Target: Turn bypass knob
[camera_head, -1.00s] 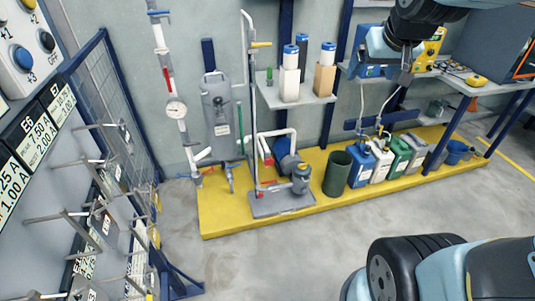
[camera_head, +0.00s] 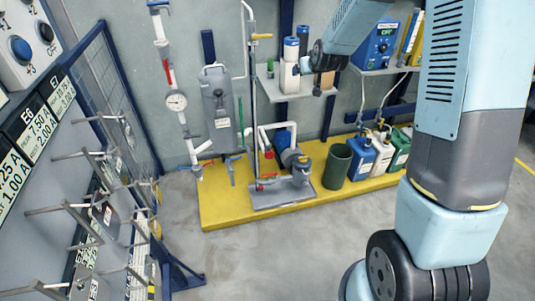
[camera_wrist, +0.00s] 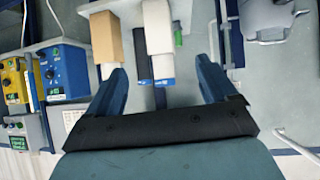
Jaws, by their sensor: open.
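No knob in view carries a label I can read as bypass. On the control panel at the upper left of the head view are a large blue knob (camera_head: 20,47) and a black knob (camera_head: 46,33) marked OFF. A blue box with knobs (camera_head: 375,45) stands on the right shelf; it also shows in the wrist view (camera_wrist: 63,72). Red and blue valve handles sit on the pipes. My gripper (camera_wrist: 162,66) is open and empty, its two blue fingers spread toward the wall shelf. In the head view it shows dark and small before that shelf (camera_head: 318,80).
White filter housings (camera_head: 289,75) stand on the wall shelf in front of my gripper. A pump skid (camera_head: 283,198), green bin (camera_head: 338,164) and canisters (camera_head: 383,155) stand on the yellow platform (camera_head: 225,213). Metal hooks (camera_head: 70,208) stick out at left. The grey floor in front is clear.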

